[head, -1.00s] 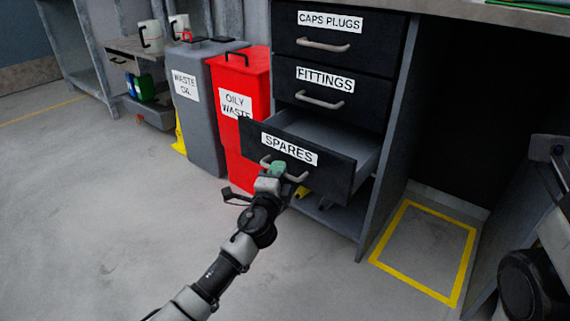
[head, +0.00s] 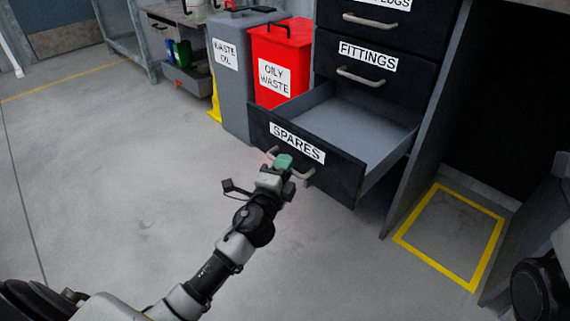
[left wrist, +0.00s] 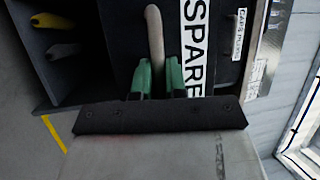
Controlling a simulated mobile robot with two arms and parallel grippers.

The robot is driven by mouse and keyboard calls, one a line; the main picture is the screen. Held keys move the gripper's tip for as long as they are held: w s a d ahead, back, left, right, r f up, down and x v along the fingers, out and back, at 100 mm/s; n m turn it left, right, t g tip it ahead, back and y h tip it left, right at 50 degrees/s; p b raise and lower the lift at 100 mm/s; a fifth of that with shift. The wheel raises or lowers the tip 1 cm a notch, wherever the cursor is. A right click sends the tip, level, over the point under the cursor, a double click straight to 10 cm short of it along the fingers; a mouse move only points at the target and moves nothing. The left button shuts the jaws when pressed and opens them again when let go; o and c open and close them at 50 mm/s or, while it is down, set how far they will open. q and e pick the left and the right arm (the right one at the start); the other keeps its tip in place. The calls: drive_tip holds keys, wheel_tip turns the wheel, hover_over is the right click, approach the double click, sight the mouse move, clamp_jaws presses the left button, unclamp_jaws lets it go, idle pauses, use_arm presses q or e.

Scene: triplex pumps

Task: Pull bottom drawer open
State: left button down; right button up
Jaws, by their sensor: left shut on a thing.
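The bottom drawer (head: 340,176), dark with a white SPARES label, is pulled out from the cabinet in the head view. Its grey inside (head: 362,122) shows and looks empty where visible. My left gripper (head: 283,163) has green fingers shut on the drawer's pale curved handle (head: 306,174). In the left wrist view the green fingertips (left wrist: 158,78) are on either side of the handle (left wrist: 154,35), beside the SPARES label. My right gripper is not in view.
The FITTINGS drawer (head: 362,70) above is closed. A red oily waste bin (head: 281,60) and a grey waste oil bin (head: 236,80) stand left of the cabinet. A yellow floor outline (head: 420,253) lies to the right. The floor in front is clear.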

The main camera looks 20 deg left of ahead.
use_arm(q)
drive_tip(key=c, duration=1.2)
unclamp_jaws()
drive_tip(key=s+f, duration=0.2)
drive_tip(key=s, duration=0.8)
drive_tip(key=shift+s+d, duration=0.3)
